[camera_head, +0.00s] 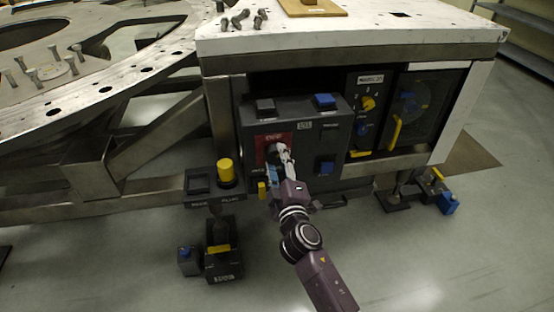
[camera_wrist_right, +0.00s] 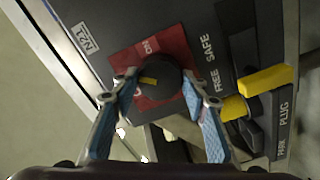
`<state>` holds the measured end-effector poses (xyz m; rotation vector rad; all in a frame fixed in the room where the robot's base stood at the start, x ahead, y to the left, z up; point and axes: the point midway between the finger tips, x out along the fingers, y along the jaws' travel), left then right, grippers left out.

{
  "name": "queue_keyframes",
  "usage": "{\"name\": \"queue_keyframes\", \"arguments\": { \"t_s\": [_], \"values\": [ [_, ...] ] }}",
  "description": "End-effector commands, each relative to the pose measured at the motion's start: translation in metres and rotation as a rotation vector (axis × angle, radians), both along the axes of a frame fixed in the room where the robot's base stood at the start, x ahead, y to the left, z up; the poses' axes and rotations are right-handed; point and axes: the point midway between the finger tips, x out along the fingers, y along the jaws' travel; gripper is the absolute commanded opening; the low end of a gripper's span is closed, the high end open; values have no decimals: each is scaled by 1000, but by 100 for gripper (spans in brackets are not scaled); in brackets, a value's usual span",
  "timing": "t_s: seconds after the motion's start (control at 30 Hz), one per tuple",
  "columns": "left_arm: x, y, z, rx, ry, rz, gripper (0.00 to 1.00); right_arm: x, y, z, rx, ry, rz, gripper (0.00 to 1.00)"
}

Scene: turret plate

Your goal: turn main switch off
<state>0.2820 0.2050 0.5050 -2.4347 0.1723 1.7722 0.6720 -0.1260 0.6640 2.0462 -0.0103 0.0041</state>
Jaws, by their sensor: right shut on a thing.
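The main switch is a round black knob (camera_wrist_right: 158,75) with a yellow pointer mark on a red plate (camera_head: 265,139); the plate also shows in the right wrist view (camera_wrist_right: 174,48). It sits on the front of a dark grey control box (camera_head: 335,110). In the right wrist view the yellow mark points left. The word ON is readable at the plate's upper part, and another label is partly hidden behind a finger. My right gripper (camera_head: 276,158) is shut on the knob, one blue-padded finger on each side. In the head view it hides the knob. My left gripper is not in view.
A plug panel with a yellow knob (camera_head: 225,172) stands left of the box. Blue buttons (camera_head: 325,101) sit on the box. A second panel with yellow handles (camera_head: 396,132) is to its right, under a white tabletop (camera_head: 350,35). A large metal ring (camera_head: 110,80) fills the left.

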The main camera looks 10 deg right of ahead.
Motion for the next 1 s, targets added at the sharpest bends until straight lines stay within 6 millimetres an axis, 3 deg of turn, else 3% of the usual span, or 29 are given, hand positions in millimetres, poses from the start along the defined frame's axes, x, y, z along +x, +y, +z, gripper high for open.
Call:
{"name": "queue_keyframes", "arguments": {
  "t_s": [0.2, 0.5, 1.0],
  "values": [
    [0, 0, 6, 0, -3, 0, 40, 0, 0, 0, -208, 2, 1, 17],
    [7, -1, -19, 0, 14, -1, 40, 0, 0, 0, -452, 1, 2, 17],
    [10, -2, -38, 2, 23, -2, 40, 0, 0, -1, -640, 2, 2, 17]
  ]
}}
